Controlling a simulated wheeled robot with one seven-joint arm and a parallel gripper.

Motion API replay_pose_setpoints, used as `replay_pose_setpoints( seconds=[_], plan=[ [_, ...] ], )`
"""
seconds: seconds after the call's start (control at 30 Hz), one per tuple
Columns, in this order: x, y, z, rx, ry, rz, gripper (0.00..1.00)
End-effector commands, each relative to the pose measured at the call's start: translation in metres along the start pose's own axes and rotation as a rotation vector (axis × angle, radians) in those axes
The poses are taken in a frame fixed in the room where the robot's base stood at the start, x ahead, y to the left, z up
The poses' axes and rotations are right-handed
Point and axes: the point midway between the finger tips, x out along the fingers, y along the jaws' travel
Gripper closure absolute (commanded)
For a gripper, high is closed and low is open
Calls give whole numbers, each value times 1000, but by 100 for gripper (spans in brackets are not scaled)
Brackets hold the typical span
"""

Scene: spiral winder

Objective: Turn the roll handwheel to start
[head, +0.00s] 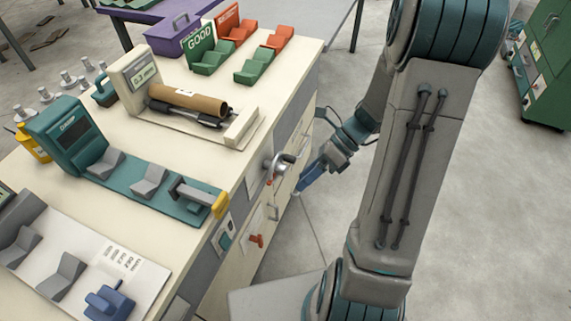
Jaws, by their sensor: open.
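A small silver handwheel (284,164) sticks out from the bench's front face, just below the top edge; its details are small. My gripper (302,187) is in front of that face, just right of the handwheel in the picture. Its blue fingers point toward the bench and are open, with nothing seen between them. A narrow gap seems to lie between fingers and handwheel, but I cannot tell the depth. A brown cardboard tube (188,101) lies on a dark shaft in the winder unit (140,80) on the bench top.
An orange-red knob (256,240) sits low on the front.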

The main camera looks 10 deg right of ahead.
Motion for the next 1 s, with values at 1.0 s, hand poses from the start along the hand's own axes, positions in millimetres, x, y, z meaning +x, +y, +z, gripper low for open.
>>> replay_pose_setpoints(
  seconds=[1.0],
  plan=[
    [27,-171,-88,1743,-846,863,44]
  ],
)
